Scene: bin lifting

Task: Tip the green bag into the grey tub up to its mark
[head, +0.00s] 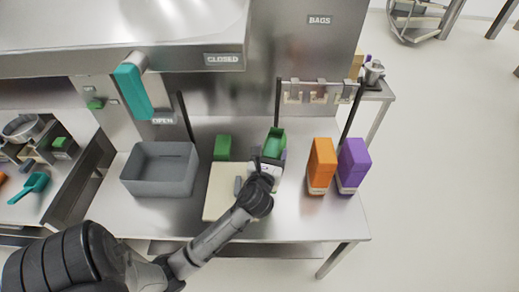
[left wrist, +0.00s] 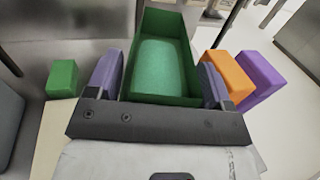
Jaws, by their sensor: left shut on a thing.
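The green bag (head: 274,141) is open at the top and upright above the steel table, at the right end of the cutting board. In the left wrist view the green bag (left wrist: 160,65) shows light green contents inside. My left gripper (head: 268,166) is shut on it, with a purple-padded finger on each side (left wrist: 160,85). The grey tub (head: 160,185) stands on the table to the left, apart from the bag. Its inside looks empty and I cannot make out its mark. My right gripper is not in view.
A small green block (head: 222,147) lies behind the pale cutting board (head: 220,192). An orange bag (head: 321,163) and a purple bag (head: 353,163) stand to the right. A teal handle (head: 132,90) hangs above the tub's back. Table between tub and board is clear.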

